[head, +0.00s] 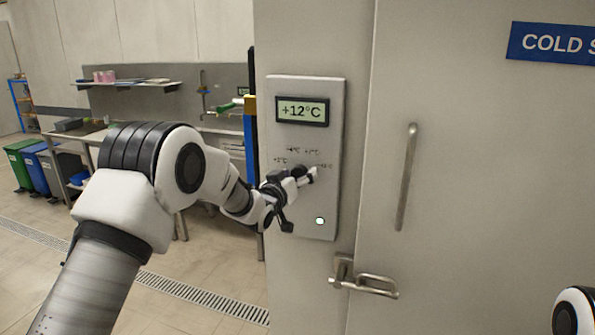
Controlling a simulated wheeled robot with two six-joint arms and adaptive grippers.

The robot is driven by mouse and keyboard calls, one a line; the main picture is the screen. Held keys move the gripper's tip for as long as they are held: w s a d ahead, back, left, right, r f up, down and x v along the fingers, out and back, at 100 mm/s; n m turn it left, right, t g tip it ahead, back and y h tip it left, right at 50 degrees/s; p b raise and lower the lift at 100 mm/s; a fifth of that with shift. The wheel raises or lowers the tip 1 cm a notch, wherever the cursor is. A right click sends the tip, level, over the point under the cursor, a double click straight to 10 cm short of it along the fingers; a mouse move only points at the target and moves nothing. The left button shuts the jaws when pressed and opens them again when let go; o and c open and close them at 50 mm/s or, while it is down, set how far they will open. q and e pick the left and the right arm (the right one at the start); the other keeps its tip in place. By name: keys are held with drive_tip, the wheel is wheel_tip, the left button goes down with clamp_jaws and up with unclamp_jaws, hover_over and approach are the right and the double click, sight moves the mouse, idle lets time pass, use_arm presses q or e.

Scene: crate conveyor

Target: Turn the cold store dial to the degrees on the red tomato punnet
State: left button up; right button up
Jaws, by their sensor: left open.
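The cold store control panel (333,105) is a pale upright plate on the wall left of the door. Its display (302,111) reads +12°C. Small degree marks (302,151) are printed in an arc lower on the panel; they are too small to read surely. My left gripper (299,187) is open at the panel, just below these marks. It covers most of the dial, so I cannot tell whether the fingers touch it or where it points. No tomato punnet is in view. My right gripper is not in view; only a piece of my right arm shows at bottom right.
A small lit white button (320,221) sits low on the panel. The cold store door (470,180) has a long vertical handle (406,177) and a latch (365,279). A workbench (75,135) and green and blue bins (22,165) stand behind on the left.

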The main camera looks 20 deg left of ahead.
use_arm(q)
drive_tip(key=shift+s+a+r, duration=0.1)
drive_tip(key=shift+s+a, duration=0.15)
drive_tip(key=shift+c, duration=1.3)
drive_tip(key=shift+w+d, duration=0.1)
drive_tip(key=c, duration=0.9)
drive_tip(key=n+b, duration=0.3)
drive_tip(key=shift+f+n+b, duration=0.4)
drive_tip(key=n+b, duration=0.2)
drive_tip(key=n, duration=0.1)
drive_tip(key=shift+t, duration=0.4)
drive_tip(key=shift+r+n+b, duration=0.1)
drive_tip(key=shift+n+b, duration=0.4)
drive_tip(key=shift+n, duration=0.7)
drive_tip(key=shift+y, duration=0.3)
